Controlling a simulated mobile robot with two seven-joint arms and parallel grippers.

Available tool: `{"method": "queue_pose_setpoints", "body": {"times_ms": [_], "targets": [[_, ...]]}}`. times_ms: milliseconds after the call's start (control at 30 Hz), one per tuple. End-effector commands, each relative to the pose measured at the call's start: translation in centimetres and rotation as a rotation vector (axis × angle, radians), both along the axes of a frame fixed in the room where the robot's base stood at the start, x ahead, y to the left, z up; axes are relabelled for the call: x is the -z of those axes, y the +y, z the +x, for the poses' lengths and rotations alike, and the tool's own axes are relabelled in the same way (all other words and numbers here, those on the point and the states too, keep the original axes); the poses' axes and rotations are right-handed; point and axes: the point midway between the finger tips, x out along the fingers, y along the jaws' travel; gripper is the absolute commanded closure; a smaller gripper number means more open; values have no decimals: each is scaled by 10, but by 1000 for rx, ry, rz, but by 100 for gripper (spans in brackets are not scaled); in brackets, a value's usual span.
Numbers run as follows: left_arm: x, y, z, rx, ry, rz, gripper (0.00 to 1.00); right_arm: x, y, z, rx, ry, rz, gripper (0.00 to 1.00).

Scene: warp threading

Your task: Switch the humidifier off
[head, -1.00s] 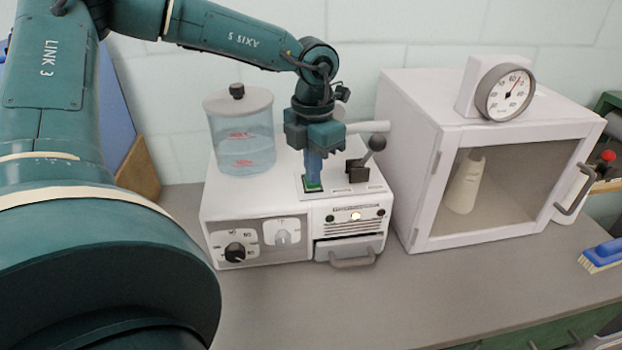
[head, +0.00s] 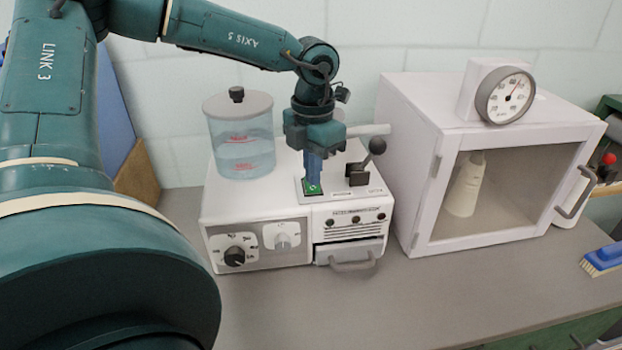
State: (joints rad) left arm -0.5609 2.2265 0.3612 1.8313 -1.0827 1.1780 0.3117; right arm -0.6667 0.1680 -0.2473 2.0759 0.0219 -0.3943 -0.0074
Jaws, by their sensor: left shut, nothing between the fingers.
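The humidifier (head: 262,206) is a white box with a clear water tank (head: 240,140) on its left top. My left gripper (head: 313,186) points down at its top and is shut, with nothing held. Its fingertips are at a green switch (head: 306,189) on a pale plate and cover much of it. I cannot tell whether they touch. A lever with a dark ball knob (head: 376,147) stands to the right of the fingers. The small lamp (head: 356,219) on the front is dark. My right gripper is not in view.
The front has a black dial (head: 235,256), a grey dial (head: 282,242) and a drawer (head: 350,252). A white cabinet (head: 425,190) with a glass door and a gauge (head: 505,95) stands close on the right. A blue brush (head: 603,258) lies at the right. The front counter is clear.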

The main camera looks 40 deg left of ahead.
Motion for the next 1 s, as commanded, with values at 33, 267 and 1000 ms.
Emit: {"method": "queue_pose_setpoints", "body": {"times_ms": [33,267,1000], "targets": [[-6,0,0,0,-2,1,100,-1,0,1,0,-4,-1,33],[-26,0,1,0,-3,2,100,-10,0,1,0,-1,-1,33],[-56,0,0,0,-2,0,100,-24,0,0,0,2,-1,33]]}}
